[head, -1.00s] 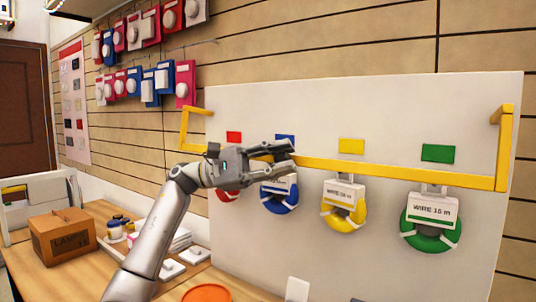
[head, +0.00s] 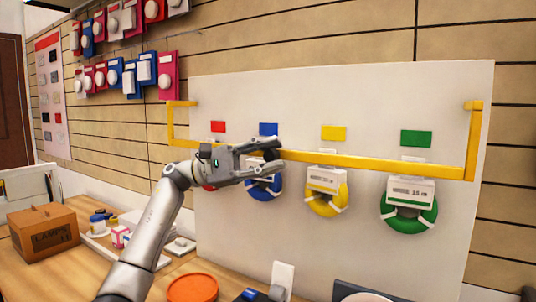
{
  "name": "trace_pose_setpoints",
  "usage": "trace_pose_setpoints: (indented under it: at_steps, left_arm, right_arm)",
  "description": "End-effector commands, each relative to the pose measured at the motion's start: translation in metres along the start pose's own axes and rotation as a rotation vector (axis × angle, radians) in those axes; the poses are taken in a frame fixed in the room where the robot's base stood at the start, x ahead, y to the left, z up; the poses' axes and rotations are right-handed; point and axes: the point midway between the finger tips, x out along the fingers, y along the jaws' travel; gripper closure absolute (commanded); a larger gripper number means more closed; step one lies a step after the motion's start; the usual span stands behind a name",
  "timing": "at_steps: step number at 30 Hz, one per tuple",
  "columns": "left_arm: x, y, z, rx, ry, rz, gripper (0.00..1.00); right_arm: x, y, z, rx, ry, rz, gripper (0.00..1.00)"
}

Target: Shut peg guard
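The peg guard (head: 380,163) is a yellow bar with an upright arm at each end, crossing in front of a white pegboard (head: 350,95). Its bar runs just above the hanging wire spools: blue (head: 264,188), yellow (head: 328,205) and green (head: 408,218); a red spool (head: 209,188) is mostly hidden. My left gripper (head: 279,156) is at the bar near the blue spool, fingers pointing right and spread apart. It covers part of the bar; I cannot tell whether the fingers touch it. My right gripper is out of view.
A wooden bench holds a cardboard box (head: 43,231), an orange round dish (head: 192,288) and small jars at left. A white block (head: 282,275) stands at the board's foot. Red and blue packs hang on the slatted wall.

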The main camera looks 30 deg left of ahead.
Motion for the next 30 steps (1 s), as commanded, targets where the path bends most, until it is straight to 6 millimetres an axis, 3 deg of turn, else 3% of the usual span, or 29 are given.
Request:
trace_pose_setpoints:
  at_steps: [1,3,14,17,30]
  left_arm:
    - [-0.001,-0.005,-0.008,-0.012,0.017,-0.002,0.56]
    - [-0.001,-0.004,-0.008,-0.011,0.017,-0.002,0.52]
    - [-0.004,-0.003,-0.007,-0.007,0.018,0.001,0.52]
    - [-0.016,-0.003,-0.007,-0.006,0.020,0.001,0.52]
    - [-0.101,-0.001,0.001,-0.001,0.012,0.002,0.52]
  right_arm:
    - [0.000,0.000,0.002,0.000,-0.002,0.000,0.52]
    - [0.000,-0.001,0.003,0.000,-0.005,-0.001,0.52]
    - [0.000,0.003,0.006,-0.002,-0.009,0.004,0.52]
    - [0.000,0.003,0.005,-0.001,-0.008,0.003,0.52]
    - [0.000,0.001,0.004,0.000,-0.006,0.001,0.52]
